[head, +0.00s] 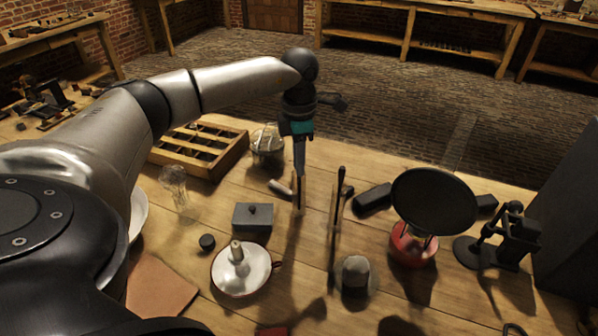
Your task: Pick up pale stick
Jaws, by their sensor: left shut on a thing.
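A short pale stick (279,188) shows at the middle of the wooden table, just left of my left gripper's fingers. My left gripper (299,199) points straight down from above, its narrow fingers close together at table height. It is shut on the pale stick's right end, which the fingers partly hide. The stick lies slanted, at or very near the table top; I cannot tell if there is a gap below it. My right gripper is not in view.
A compartmented wooden tray (203,148) and glass jar (267,142) stand behind left. A grey lidded box (253,217) and white candle dish (225,277) are nearer. An upright dark rod (335,225) stands close right, with a black pan (434,201) over a red burner (411,250) beyond.

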